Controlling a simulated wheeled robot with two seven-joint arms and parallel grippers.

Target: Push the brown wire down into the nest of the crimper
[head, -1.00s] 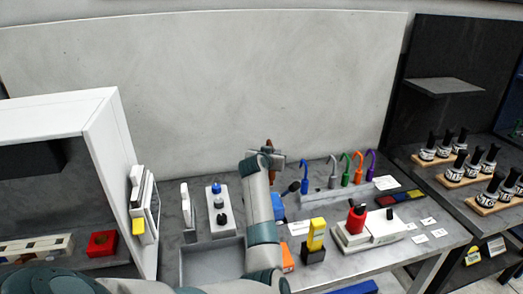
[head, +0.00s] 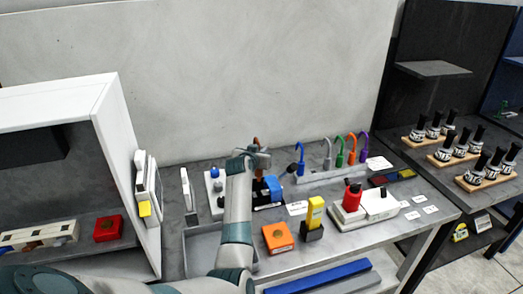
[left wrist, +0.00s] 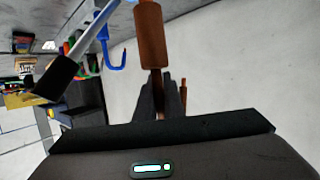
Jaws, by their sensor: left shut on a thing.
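The brown wire (head: 257,141) is in my left gripper (head: 260,152), above the back of the bench. In the left wrist view it is a thick brown piece (left wrist: 150,35) with a thinner part running down between the dark fingers (left wrist: 160,95), which are shut on it. It is clear of the bench there. A white machine with a red top (head: 350,202) stands to the right, and a blue block on a black base (head: 272,188) is just right of my forearm. I cannot tell which is the crimper, and no nest is visible. My right gripper is out of view.
Blue, grey, green, orange and purple hooked wires (head: 339,152) stand in a rack at the back right. An orange box (head: 277,237) and a yellow tool in a black holder (head: 314,212) are right of my arm. A grey tray (head: 198,250) lies left. A white cabinet (head: 125,170) bounds the left.

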